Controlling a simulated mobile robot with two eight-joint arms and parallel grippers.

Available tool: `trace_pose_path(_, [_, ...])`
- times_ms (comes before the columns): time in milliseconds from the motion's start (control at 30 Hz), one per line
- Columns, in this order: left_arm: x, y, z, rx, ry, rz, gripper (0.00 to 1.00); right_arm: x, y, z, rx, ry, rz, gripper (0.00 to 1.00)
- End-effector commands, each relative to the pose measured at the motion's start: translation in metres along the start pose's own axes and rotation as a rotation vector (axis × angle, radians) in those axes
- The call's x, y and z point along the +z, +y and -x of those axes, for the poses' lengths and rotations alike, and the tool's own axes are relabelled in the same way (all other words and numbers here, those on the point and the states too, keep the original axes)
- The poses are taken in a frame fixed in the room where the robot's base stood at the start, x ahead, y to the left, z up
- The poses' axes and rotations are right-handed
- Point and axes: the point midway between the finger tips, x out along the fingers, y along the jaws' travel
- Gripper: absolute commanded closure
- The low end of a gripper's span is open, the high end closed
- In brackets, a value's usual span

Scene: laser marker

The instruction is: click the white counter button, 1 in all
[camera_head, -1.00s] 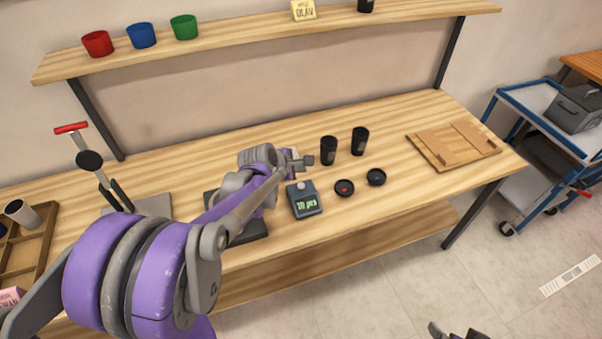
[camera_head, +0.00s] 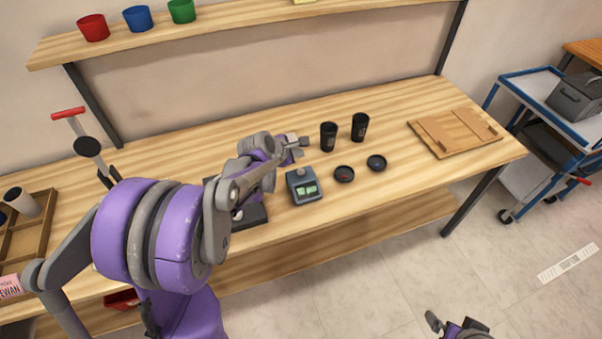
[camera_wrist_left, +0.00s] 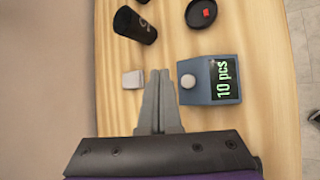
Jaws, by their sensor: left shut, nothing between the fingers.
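The counter (camera_head: 303,188) is a small blue-grey box on the workbench, with a green-lit display. The left wrist view shows it too (camera_wrist_left: 226,92), with the display reading "10 pcs". Its white round button (camera_wrist_left: 188,81) is beside the display. My left gripper (camera_wrist_left: 160,76) is shut and empty. In the wrist view its fingertips lie to the left of the button, apart from it in the picture. In the head view my left gripper (camera_head: 304,141) is behind the counter. My right gripper (camera_head: 436,321) shows only partly at the bottom edge; its jaws are unclear.
A small white block (camera_wrist_left: 132,79) is left of my fingers in the wrist view. Two black cups (camera_head: 328,137) (camera_head: 359,127) and two round black dishes (camera_head: 344,174) (camera_head: 376,163) stand right of the counter. A wooden board (camera_head: 455,132) lies farther right.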

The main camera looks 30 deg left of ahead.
Motion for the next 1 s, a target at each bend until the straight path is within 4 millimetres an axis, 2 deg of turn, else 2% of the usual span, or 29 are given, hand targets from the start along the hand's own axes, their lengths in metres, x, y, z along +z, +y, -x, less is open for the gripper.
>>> trace_pose_path(100, [-0.013, -0.014, -0.015, -0.004, 0.002, 0.0, 1.0, 0.014, 0.0, -0.012, 0.0, -0.013, 0.0, 0.0])
trace_pose_path(333, [-0.027, -0.027, -0.034, -0.002, 0.002, -0.001, 1.0, 0.031, 0.0, -0.029, 0.0, -0.026, 0.0, 0.0])
trace_pose_path(1000, [-0.027, -0.027, -0.037, 0.0, 0.001, -0.001, 1.0, 0.033, 0.0, -0.03, 0.0, -0.027, 0.0, 0.0])
